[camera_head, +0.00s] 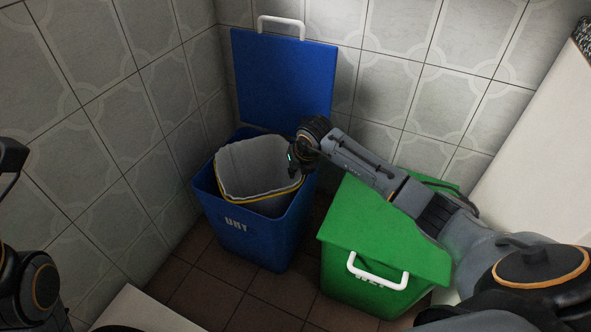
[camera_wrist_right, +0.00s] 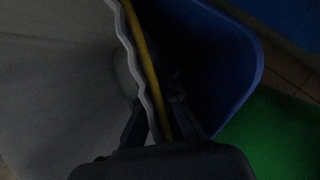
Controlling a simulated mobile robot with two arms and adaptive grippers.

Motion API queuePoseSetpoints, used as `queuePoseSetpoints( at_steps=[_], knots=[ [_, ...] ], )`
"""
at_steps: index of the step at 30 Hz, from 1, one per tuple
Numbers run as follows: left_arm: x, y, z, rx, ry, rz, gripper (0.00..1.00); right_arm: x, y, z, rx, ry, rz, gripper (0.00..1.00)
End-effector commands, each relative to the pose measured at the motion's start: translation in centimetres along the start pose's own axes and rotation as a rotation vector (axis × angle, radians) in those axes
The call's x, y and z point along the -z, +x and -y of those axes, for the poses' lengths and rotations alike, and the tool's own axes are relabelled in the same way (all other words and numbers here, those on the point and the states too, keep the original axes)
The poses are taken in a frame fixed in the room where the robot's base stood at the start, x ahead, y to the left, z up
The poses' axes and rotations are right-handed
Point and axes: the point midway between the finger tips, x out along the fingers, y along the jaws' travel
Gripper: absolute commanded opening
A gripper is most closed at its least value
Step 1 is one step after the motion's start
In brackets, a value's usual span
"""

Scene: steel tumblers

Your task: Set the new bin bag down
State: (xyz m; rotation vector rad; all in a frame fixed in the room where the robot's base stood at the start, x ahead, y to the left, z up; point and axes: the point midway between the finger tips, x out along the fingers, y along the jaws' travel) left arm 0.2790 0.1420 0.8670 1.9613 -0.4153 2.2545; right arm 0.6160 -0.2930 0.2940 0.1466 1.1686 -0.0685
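The new bin bag (camera_head: 257,172) is pale grey with a yellow band below its wavy rim. It stands open inside the blue bin (camera_head: 242,235), its rim rising above the bin's edge at the back. My right gripper (camera_head: 297,165) is at the bag's right rim. In the right wrist view, the fingers of my right gripper (camera_wrist_right: 160,110) lie on either side of the bag's rim and yellow band (camera_wrist_right: 150,62), with the bag wall filling the gap. The bag's bottom is hidden in the head view. My left gripper (camera_head: 10,160) shows only in part at the left edge, away from the bag.
The blue bin's lid (camera_head: 284,80) stands raised against the tiled wall. A closed green bin (camera_head: 375,245) with a white handle stands to the right, under my right arm. Brown floor tiles (camera_head: 255,310) show in front. A white surface (camera_head: 535,150) edges the right side.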

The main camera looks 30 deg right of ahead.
Motion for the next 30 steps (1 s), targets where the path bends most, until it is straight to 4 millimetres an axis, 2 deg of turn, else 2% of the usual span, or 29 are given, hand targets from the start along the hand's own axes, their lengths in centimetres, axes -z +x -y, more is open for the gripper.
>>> queuePoseSetpoints(
  at_steps=[2, 3, 6, 17, 20, 22, 30],
  knots=[
    [0.0, 0.1, 0.0, -0.001, 0.000, -0.002, 0.67, 0.0, 0.0, 0.0, 0.000, 0.000, 0.001, 0.00],
    [0.0, 0.1, 0.0, -0.001, 0.000, -0.003, 0.67, 0.0, 0.0, 0.0, 0.000, 0.000, 0.000, 0.11],
    [0.1, 0.1, 0.0, -0.001, 0.000, -0.003, 0.67, 0.0, 0.0, 0.0, 0.000, 0.000, 0.000, 0.28],
    [0.2, 0.5, 0.1, 0.000, 0.000, -0.009, 0.67, -0.2, -0.5, -0.1, -0.001, 0.001, 0.001, 0.28],
    [0.2, 0.9, 0.2, 0.004, -0.001, -0.010, 0.67, -0.8, -1.8, -0.2, -0.002, 0.001, 0.003, 0.28],
    [-0.5, 0.0, 0.4, 0.021, -0.005, 0.034, 0.67, -0.8, -3.2, -0.1, 0.000, -0.001, 0.003, 0.28],
    [-1.4, -1.6, 0.8, 0.054, -0.017, 0.127, 0.67, -0.8, -9.3, -0.1, 0.001, -0.002, 0.002, 0.28]
  ],
)
